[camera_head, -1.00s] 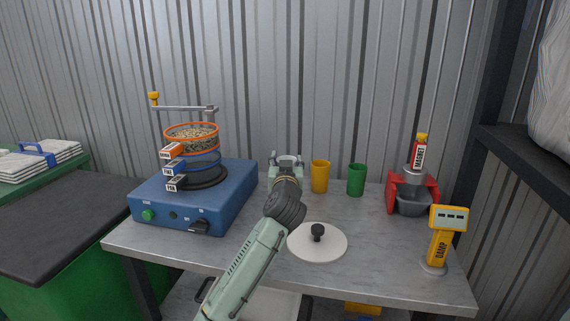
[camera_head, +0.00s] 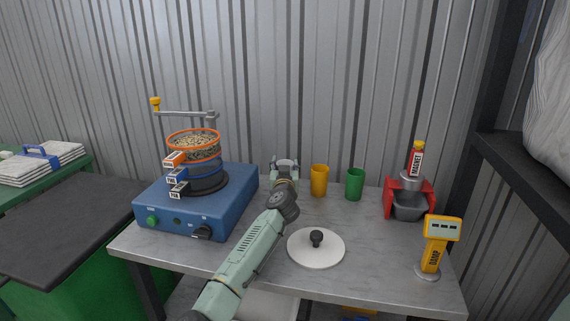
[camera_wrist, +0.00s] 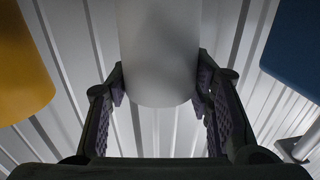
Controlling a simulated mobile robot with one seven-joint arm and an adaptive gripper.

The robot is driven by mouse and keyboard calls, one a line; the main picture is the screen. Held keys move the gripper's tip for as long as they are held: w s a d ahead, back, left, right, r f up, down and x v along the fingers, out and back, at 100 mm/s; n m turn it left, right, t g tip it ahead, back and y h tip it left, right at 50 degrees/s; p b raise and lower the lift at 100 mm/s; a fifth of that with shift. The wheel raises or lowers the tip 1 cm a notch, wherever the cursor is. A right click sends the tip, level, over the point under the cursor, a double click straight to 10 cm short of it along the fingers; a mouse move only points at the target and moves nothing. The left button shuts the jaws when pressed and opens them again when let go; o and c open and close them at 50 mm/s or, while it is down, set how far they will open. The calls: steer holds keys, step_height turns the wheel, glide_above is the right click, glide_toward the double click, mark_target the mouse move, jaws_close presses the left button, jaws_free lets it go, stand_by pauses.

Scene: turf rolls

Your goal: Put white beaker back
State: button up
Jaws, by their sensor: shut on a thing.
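The white beaker (camera_wrist: 160,50) fills the middle of the wrist view, between the two dark finger pads. My gripper (camera_wrist: 160,92) is shut on it. In the head view my gripper (camera_head: 284,165) is at the back of the grey table, left of the yellow beaker (camera_head: 320,181). The white beaker is mostly hidden there behind my gripper and wrist. The green beaker (camera_head: 354,184) stands right of the yellow one. I cannot tell whether the white beaker touches the table.
A blue sieve shaker (camera_head: 190,207) stands on the table (camera_head: 375,255) to the left. A white lid (camera_head: 316,249) with a black knob lies in front. A red magnet stand (camera_head: 408,197) and a yellow damp meter (camera_head: 437,245) are at the right. A corrugated wall rises close behind.

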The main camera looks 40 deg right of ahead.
steer(key=shift+f, duration=0.2)
steer(key=o, duration=1.3)
steer(key=shift+r, duration=0.15)
